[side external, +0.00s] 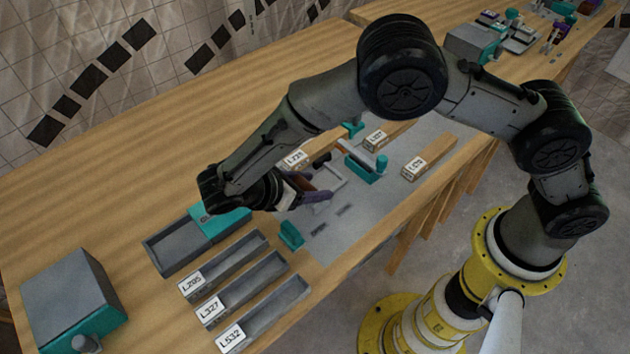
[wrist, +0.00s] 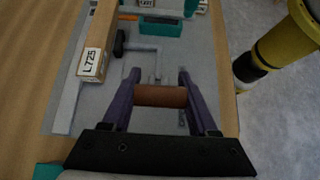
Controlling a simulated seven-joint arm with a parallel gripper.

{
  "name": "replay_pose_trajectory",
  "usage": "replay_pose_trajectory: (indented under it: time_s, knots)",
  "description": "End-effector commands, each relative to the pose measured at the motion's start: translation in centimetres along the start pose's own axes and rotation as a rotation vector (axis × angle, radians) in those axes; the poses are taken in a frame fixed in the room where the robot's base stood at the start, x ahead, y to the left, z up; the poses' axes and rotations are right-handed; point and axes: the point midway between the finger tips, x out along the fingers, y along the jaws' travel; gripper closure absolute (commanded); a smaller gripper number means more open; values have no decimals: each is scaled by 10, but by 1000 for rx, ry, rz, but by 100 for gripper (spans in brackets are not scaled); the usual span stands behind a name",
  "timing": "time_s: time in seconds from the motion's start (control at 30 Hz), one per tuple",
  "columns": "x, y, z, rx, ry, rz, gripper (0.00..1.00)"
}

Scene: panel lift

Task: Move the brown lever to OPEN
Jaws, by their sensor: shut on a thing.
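The brown lever's handle (wrist: 160,96) is a short brown cylinder lying crosswise between my purple fingers in the wrist view. My gripper (wrist: 160,95) is shut on it, one finger at each end. In the side external view my gripper (side external: 318,196) is low over the grey panel (side external: 338,228), and the handle is mostly hidden by the fingers and wrist. A pale grey frame (wrist: 142,52) and thin rod lie beyond the handle; I cannot tell how they join it. No OPEN mark is readable, so the lever's position cannot be told.
A wooden block labelled L725 (wrist: 95,50) is left of my gripper in the wrist view. A teal block (wrist: 160,28) lies beyond. In the side view, a small teal block (side external: 291,236), a teal-ended tray (side external: 165,256) and labelled trays (side external: 255,311) are near. The bench's front edge is close.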

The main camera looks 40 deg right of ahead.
Motion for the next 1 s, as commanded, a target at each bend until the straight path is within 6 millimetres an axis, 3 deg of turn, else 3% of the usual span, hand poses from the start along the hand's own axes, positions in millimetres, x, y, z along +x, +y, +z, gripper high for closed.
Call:
replay_pose_trajectory:
  time_s: [0.67, 0.7, 0.87, 1.0]
  knots:
    - [-7, 1, -8, 1, 24, 7, 100]
    - [-7, 1, -8, 1, 25, 7, 37]
    - [-6, 0, -7, 0, 20, 5, 10]
    - [-5, 0, -6, 0, 16, 3, 10]
